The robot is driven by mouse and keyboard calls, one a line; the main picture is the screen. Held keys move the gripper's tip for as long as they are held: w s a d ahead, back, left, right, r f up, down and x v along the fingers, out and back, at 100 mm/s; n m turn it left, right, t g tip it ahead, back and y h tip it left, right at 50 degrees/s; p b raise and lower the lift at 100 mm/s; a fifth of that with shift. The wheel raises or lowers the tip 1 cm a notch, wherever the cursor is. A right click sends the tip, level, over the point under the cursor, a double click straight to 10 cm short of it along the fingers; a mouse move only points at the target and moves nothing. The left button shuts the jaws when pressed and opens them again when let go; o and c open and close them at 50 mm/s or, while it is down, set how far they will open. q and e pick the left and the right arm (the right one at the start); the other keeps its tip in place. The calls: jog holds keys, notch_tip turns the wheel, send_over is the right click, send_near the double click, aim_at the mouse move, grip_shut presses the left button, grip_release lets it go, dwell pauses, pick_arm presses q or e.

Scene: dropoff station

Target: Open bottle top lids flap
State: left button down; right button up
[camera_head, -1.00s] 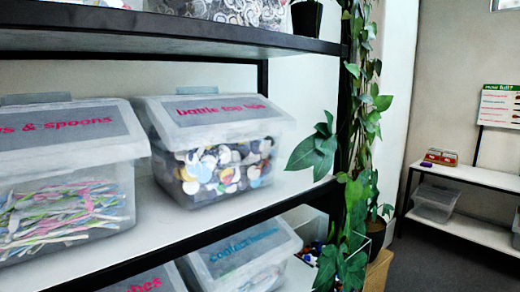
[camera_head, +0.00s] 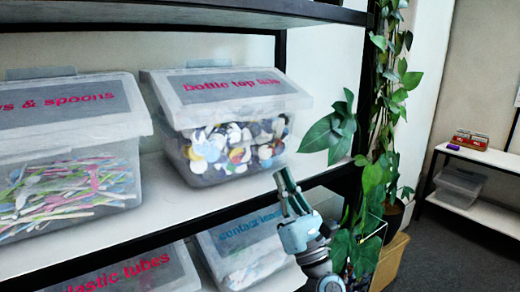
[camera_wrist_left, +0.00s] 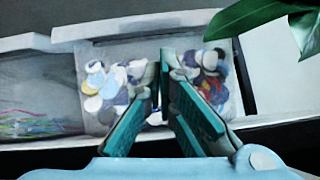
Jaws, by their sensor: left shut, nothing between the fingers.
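The clear "bottle top lids" box (camera_head: 183,160) stands on the middle shelf in the head view, full of colourful bottle tops. Its translucent lid flap (camera_head: 240,115) is down and carries a grey label with pink lettering. My left gripper (camera_head: 282,180) is shut and empty, in front of the shelf edge, low and right of the box. In the left wrist view the gripper (camera_wrist_left: 165,62) shows with its green fingers in front of the same box (camera_wrist_left: 222,62), hiding its middle. The box's lid edge (camera_wrist_left: 130,28) runs across the top there. My right gripper is not in view.
A box of spoons (camera_head: 70,170) stands left of the bottle-top box. Lower boxes (camera_head: 235,250) sit below the shelf (camera_head: 150,228). A hanging plant (camera_head: 335,130) is close on the right, and its leaf (camera_wrist_left: 260,18) reaches into the left wrist view.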

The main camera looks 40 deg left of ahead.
pick_arm(q)
jog(key=a+r+n+g+p, duration=0.2)
jog(key=a+r+p, duration=0.2)
jog(key=a+r, duration=0.3)
jog(key=shift+w+a+r+n+y, duration=0.2)
jog(key=shift+w+r+n+y, duration=0.15)
jog(key=shift+r, duration=0.3)
